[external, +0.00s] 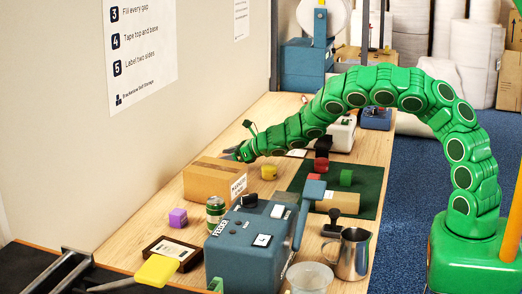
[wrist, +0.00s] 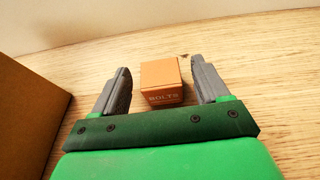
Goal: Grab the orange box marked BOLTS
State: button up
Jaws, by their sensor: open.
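The orange box marked BOLTS (wrist: 161,82) stands on the wooden table in the wrist view, its lettered side facing me. My gripper (wrist: 160,78) is open, with one grey finger on each side of the box. Gaps show between the box and both fingers, so they look apart from it. In the external view my gripper (external: 234,152) is low over the table near the wall, behind a cardboard carton (external: 216,180). The orange box is not visible there, hidden by the carton or my arm.
The carton's side (wrist: 28,110) stands close to the left of my gripper in the wrist view. The wall (external: 190,100) runs along the table's far side.

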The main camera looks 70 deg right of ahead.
jog(key=shift+w+f, duration=0.15)
jog(key=shift+w, duration=0.15)
jog(key=c, duration=1.2)
jog(key=shift+o, duration=0.2)
